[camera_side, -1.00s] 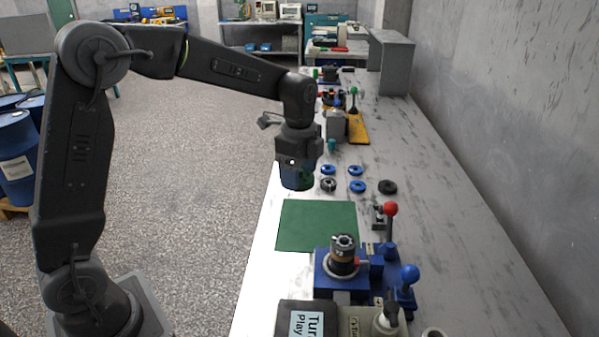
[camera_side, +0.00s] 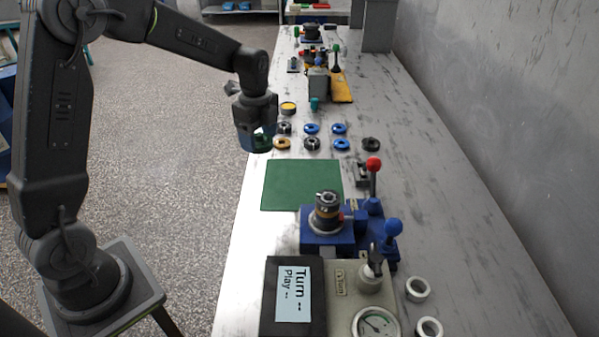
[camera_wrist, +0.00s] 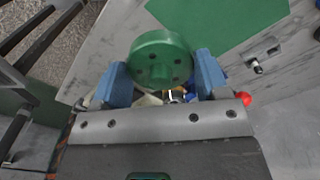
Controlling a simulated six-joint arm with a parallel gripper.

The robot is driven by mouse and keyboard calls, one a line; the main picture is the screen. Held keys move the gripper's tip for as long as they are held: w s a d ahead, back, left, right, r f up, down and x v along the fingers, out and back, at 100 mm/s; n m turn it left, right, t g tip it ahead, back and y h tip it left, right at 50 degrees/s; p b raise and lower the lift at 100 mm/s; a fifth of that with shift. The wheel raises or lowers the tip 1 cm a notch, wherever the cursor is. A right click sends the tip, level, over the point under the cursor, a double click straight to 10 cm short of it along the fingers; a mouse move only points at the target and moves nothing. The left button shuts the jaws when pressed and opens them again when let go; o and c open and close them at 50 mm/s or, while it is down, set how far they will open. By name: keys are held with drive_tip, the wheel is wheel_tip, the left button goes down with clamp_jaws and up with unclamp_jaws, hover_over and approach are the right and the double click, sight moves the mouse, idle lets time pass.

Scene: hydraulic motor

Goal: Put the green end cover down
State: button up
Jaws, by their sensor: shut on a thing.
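The green end cover (camera_wrist: 160,58) is a round disc with several small holes in its face. In the wrist view it sits between the two blue fingers of my gripper (camera_wrist: 162,74), which is shut on it. In the side view my gripper (camera_side: 257,142) points down near the bench's left edge, behind the green mat (camera_side: 301,185) and left of the rings.
Several blue, dark and yellow rings, including a blue ring (camera_side: 341,145), lie right of my gripper. A blue fixture (camera_side: 322,241) holding an upright motor part stands in front of the mat, with red and blue knobbed levers nearby. The mat is bare.

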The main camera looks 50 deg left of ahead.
drive_tip(key=s+a+f+m, duration=0.2)
drive_tip(key=s+a+f, duration=0.1)
drive_tip(key=a+f, duration=0.4)
hover_over(279, 197)
wheel_tip(279, 197, down, 7)
drive_tip(key=shift+r, duration=0.15)
drive_tip(key=shift+f, duration=2)
drive_tip(key=shift+f, duration=0.2)
drive_tip(key=o, duration=1.1)
